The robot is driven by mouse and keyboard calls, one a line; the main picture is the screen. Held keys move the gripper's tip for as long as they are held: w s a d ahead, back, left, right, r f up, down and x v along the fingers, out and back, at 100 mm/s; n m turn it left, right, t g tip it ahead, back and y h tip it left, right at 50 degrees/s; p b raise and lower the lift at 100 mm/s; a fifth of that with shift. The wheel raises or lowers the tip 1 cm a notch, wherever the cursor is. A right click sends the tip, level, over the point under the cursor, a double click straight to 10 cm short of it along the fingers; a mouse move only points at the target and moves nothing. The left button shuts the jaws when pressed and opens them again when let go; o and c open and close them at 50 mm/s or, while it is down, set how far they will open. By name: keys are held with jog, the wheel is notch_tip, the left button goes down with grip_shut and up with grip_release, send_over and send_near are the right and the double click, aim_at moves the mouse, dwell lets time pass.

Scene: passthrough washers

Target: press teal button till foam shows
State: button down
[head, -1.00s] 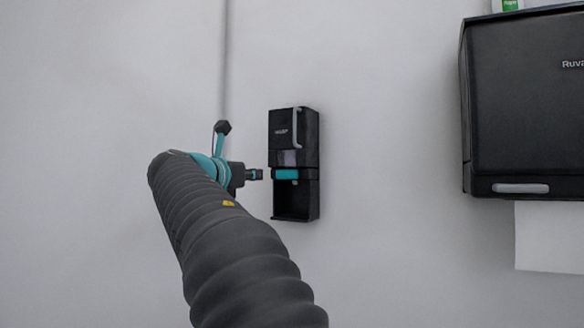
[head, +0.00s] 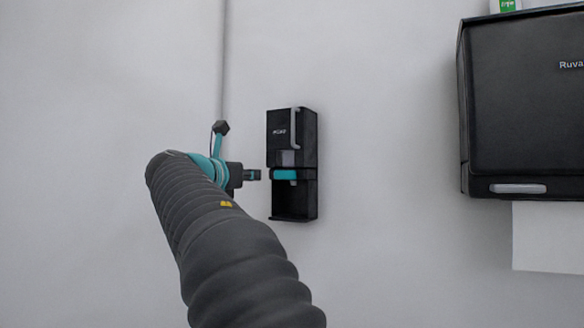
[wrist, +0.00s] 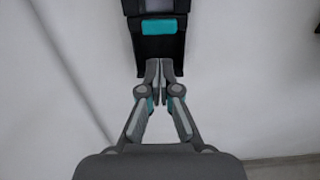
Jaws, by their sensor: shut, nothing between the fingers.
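The black soap dispenser (head: 292,150) is fixed to the wall in the middle of the head view. Its teal button (head: 285,174) is a bar across the front, above an open lower bay; it also shows in the wrist view (wrist: 158,28). No foam is visible.
A large black paper towel dispenser (head: 525,105) hangs on the wall at the right, with a white sheet (head: 547,236) hanging below it. A thin vertical pipe or seam (head: 224,60) runs down the wall. The wall around the soap dispenser is clear.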

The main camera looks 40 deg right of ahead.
jog(key=s+a+f+m+y, duration=0.5)
jog(key=s+a+f+m, duration=0.2)
jog(key=f, duration=0.8)
jog(key=s+a+f+m+y, duration=0.6)
jog(key=s+a+f+m, duration=0.2)
jog(key=f, duration=0.7)
jog(key=s+a+f+m+g+y, duration=0.1)
jog(key=s+a+f+m+y, duration=0.4)
jog(key=s+a+f, duration=0.5)
notch_tip(320, 180, down, 5)
jog(key=shift+s+a+f+m+y, duration=0.2)
jog(key=shift+s+m+y, duration=0.15)
jog(key=shift+m, duration=0.85)
jog(key=shift+a, duration=0.1)
